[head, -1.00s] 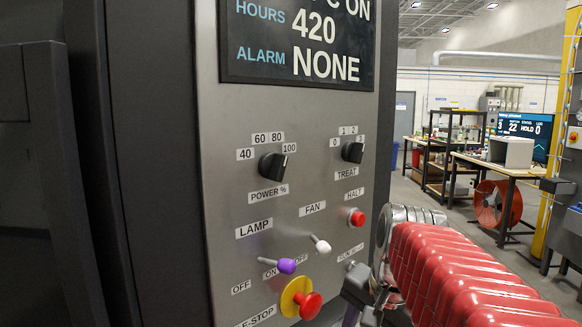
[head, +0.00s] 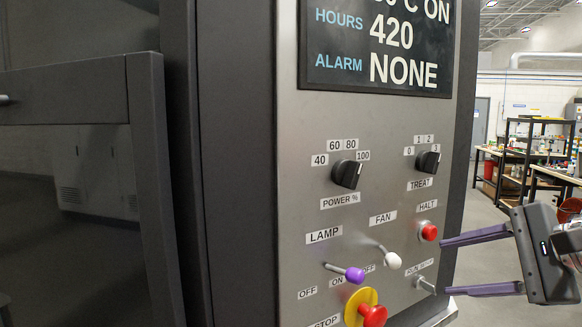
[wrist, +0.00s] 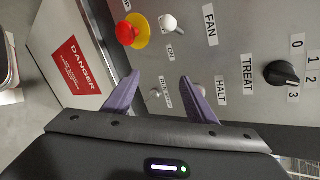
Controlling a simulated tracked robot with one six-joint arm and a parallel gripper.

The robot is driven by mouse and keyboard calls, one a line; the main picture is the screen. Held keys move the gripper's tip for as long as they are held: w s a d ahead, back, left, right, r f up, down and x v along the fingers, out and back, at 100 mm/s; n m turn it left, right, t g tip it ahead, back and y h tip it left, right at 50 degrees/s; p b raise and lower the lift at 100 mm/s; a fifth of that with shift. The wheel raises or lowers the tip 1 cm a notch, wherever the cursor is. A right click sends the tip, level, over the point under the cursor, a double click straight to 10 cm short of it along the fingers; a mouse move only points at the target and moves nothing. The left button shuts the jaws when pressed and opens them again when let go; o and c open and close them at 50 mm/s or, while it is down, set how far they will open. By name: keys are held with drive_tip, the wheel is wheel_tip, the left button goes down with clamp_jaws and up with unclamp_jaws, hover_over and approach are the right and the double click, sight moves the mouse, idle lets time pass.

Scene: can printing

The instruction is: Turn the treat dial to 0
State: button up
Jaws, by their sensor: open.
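The treat dial (head: 428,161) is a black knob at the upper right of the grey control panel (head: 390,120), with labels 0, 1, 2 and 3 around it and TREAT below. Its ridge appears to point toward 3. It also shows at the right of the wrist view (wrist: 281,74), turned sideways. My gripper (head: 445,267) is open and empty, with purple fingers, below the dial and close to the panel beside the HALT button. In the wrist view, the fingers (wrist: 160,76) are apart, well left of the dial.
A red HALT button (head: 428,231), the FAN lever (head: 390,259), the purple-tipped LAMP lever (head: 353,273) and the red E-STOP (head: 372,314) lie below the dial. A power dial (head: 347,174) is to its left. Open floor lies right of the panel.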

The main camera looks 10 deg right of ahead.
sight(438, 165)
drive_tip(key=s+d+r+t, duration=0.2)
drive_tip(key=d+r+t, duration=0.1)
drive_tip(key=r, duration=0.4)
drive_tip(key=s+d+r+t, duration=0.2)
drive_tip(key=r+t, duration=0.1)
drive_tip(key=r, duration=0.5)
drive_tip(key=shift+s+d+y, duration=0.2)
drive_tip(key=shift+d+y, duration=0.1)
drive_tip(key=shift+d, duration=0.1)
drive_tip(key=shift+x, duration=6.95)
drive_tip(key=shift+r, duration=0.15)
drive_tip(key=shift+c, duration=0.6)
drive_tip(key=c, duration=1)
